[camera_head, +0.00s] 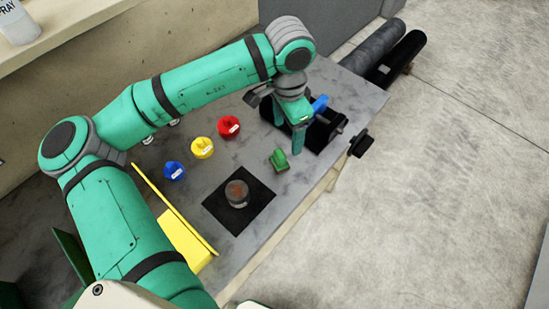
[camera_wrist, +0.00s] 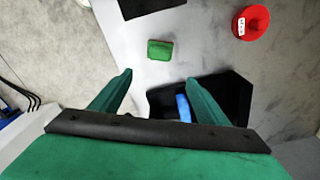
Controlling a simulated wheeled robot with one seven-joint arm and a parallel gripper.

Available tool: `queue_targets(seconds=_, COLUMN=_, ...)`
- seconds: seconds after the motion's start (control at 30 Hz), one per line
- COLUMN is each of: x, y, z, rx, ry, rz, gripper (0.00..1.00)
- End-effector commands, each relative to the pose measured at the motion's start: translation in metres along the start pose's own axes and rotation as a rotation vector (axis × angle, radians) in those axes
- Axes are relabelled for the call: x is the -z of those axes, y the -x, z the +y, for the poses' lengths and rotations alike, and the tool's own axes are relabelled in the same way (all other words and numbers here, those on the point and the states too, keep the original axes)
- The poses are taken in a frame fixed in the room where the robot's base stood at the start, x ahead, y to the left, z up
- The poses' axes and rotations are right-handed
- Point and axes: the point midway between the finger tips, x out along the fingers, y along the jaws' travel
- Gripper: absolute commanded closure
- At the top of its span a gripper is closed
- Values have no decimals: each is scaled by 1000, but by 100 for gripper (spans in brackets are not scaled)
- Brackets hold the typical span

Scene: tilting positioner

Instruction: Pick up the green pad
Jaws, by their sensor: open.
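The green pad (camera_head: 279,159) lies on the grey table near its front edge, left of the black positioner. In the wrist view the green pad (camera_wrist: 160,50) shows as a small green block on the table, beyond the fingertips. My gripper (camera_head: 299,135) is open and empty, above the table by the positioner. In the wrist view my gripper (camera_wrist: 160,80) has its two green fingers wide apart, with the pad ahead of the gap between them. Nothing is between the fingers at their tips.
The black positioner (camera_head: 322,134) holds a blue piece (camera_head: 320,104). Red (camera_head: 229,127), yellow (camera_head: 202,148) and blue (camera_head: 174,171) round parts stand on the table. A brown-grey cylinder (camera_head: 237,193) stands on a black mat (camera_head: 258,210).

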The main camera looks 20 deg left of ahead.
Motion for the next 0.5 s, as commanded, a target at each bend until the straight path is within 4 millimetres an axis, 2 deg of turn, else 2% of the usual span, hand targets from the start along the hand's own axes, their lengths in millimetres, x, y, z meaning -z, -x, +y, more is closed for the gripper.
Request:
queue_targets(seconds=0.03, x=-10, y=-1, z=1, rx=-7, ry=8, rz=-23, gripper=31)
queue_targets(seconds=0.13, x=-19, y=-9, z=4, rx=-19, ry=14, rz=-46, gripper=31)
queue_targets(seconds=0.4, x=-19, y=-47, z=5, rx=-19, ry=12, rz=-44, gripper=31)
queue_targets(seconds=0.5, x=-19, y=-55, z=5, rx=-18, ry=11, rz=-43, gripper=31)
